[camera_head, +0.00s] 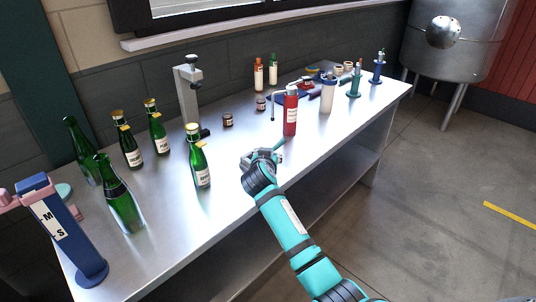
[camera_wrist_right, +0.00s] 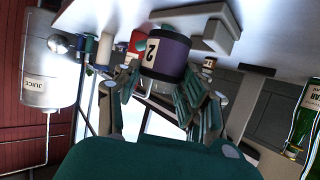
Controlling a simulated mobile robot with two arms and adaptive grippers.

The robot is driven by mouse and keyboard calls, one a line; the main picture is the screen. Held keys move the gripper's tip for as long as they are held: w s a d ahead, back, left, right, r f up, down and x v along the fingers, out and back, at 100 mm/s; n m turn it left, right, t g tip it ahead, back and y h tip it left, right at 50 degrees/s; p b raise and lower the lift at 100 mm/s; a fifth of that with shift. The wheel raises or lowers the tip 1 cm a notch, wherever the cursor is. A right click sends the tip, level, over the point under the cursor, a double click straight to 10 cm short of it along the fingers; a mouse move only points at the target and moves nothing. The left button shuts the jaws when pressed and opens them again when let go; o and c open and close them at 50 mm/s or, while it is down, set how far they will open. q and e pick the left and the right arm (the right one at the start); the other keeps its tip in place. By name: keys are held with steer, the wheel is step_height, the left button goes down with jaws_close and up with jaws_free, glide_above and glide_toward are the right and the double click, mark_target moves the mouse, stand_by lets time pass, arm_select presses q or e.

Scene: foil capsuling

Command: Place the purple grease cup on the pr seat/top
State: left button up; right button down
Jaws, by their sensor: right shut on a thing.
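The purple grease cup (camera_wrist_right: 170,55), dark with a pale label marked "2", shows in the right wrist view. My right gripper (camera_wrist_right: 163,88) is shut on it. In the head view my right gripper (camera_head: 262,160) is at the front edge of the metal bench (camera_head: 235,205). The cup cannot be made out there. A grey clamp stand (camera_head: 188,98) stands at the back of the bench, and a blue stand (camera_head: 62,235) with pink parts at the left end. Neither can be told for sure as the pr seat. My left gripper is not in view.
Several green bottles stand on the left half of the bench; the nearest to my right gripper is a gold-topped one (camera_head: 199,160). A red bottle (camera_head: 290,113) and a white cup (camera_head: 327,95) stand right of it. Small jars (camera_head: 227,120) sit mid-bench.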

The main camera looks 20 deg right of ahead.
steer(key=shift+s+a+f+y, duration=0.25)
steer(key=shift+s+f+y, duration=0.05)
steer(key=shift+s, duration=0.3)
steer(key=s+a+f+n+y, duration=0.1)
steer(key=s+a+n+y, duration=0.1)
steer(key=s, duration=0.9)
steer(key=s+a+f+n+t+y, duration=0.1)
steer(key=s+a, duration=0.3)
steer(key=s, duration=0.7)
steer(key=s+a+f+n+y, duration=0.1)
steer(key=s+a+n+y, duration=0.2)
steer(key=s, duration=0.8)
steer(key=shift+a+f+t, duration=0.25)
steer(key=shift+a+t, duration=0.05)
steer(key=shift+a, duration=0.1)
